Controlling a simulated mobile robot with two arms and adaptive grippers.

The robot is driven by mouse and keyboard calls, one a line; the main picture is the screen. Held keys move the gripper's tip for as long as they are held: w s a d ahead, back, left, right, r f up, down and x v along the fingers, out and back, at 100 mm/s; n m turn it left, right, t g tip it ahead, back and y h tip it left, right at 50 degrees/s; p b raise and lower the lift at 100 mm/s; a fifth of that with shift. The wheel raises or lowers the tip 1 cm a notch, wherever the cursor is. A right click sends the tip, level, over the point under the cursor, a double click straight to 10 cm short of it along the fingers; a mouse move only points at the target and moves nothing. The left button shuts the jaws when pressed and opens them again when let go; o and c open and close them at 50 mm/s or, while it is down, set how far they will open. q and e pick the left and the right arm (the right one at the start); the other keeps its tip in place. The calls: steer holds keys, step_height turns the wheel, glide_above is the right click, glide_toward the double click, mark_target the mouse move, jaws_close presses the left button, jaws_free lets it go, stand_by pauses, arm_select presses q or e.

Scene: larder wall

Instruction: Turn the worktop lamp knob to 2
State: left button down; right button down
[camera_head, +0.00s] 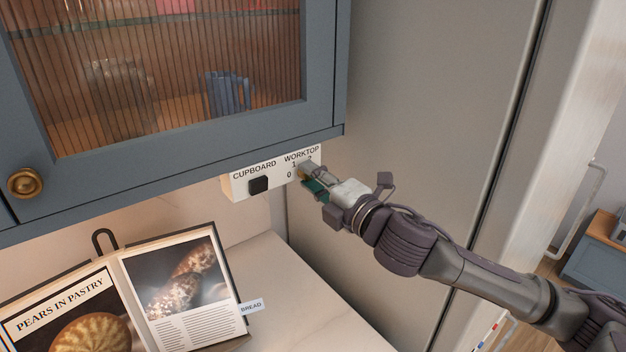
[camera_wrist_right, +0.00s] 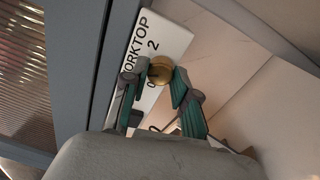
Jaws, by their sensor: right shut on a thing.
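The white control panel (camera_head: 240,188) is fixed under the wall cupboard, with lettering CUPBOARD and WORKTOP and the marks 0, 1 and 2 around the worktop side. The worktop lamp knob (camera_wrist_right: 160,69) is a round brass-coloured knob, seen in the right wrist view between my fingertips. In the head view it is mostly hidden by the fingers. My right gripper (camera_head: 311,178) reaches in from the right and is shut on the knob; its green-padded fingers also show in the right wrist view (camera_wrist_right: 157,81). I cannot tell which mark the knob points to. My left gripper is out of view.
A black square cupboard knob (camera_head: 259,184) sits left on the same panel. The blue cupboard (camera_head: 180,165) with a ribbed glass door and brass door knob (camera_head: 25,183) hangs above. A tall grey surface (camera_head: 430,110) stands right. An open recipe book (camera_head: 190,285) stands on the worktop below.

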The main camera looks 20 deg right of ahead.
steer(key=m+p, duration=0.1)
steer(key=m, duration=0.9)
steer(key=shift+m+h, duration=0.3)
steer(key=shift+m, duration=0.4)
steer(key=c, duration=0.9)
jaws_free()
steer(key=shift+s, duration=0.1)
steer(key=v, duration=0.7)
